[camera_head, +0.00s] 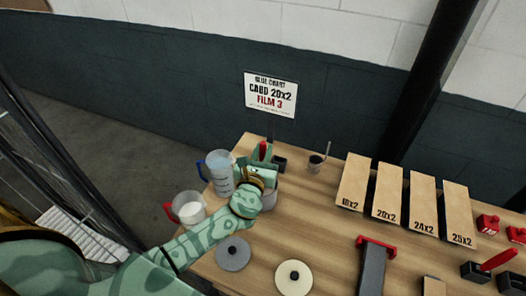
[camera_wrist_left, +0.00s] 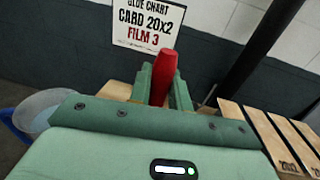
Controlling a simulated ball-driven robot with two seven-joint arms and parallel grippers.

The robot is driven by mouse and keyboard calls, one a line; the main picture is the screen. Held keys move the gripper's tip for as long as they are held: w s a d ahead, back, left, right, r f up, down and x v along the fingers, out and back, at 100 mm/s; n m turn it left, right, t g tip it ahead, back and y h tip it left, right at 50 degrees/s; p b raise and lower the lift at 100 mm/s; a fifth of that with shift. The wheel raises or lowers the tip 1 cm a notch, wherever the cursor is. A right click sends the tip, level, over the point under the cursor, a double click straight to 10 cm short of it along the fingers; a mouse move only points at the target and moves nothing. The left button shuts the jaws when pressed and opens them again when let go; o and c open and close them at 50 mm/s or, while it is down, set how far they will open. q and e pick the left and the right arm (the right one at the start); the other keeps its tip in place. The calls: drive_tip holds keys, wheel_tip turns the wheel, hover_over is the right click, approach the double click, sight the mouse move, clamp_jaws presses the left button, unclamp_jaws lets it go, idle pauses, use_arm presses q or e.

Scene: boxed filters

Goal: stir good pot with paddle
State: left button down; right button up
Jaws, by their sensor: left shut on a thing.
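My left gripper (camera_head: 262,155) is shut on the red handle of the paddle (camera_head: 263,150). In the left wrist view the red handle (camera_wrist_left: 163,78) stands upright between the two green fingers. The paddle's lower part is hidden behind the gripper. A grey pot (camera_head: 269,201) shows only in part, behind and below my left wrist. I cannot see inside it, nor tell whether the paddle touches its contents. My right gripper is not in view.
A blue-handled jug (camera_head: 219,184) and a red-handled jug (camera_head: 189,212) stand left of the pot. A grey disc (camera_head: 233,254) and a cream disc (camera_head: 294,277) lie in front. A small cup (camera_head: 316,163), labelled boards (camera_head: 388,190) and a sign (camera_head: 270,95) stand beyond.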

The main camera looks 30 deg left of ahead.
sight(263, 143)
use_arm(q)
drive_tip(key=shift+r, duration=0.15)
wheel_tip(263, 143, up, 6)
drive_tip(key=p, duration=0.6)
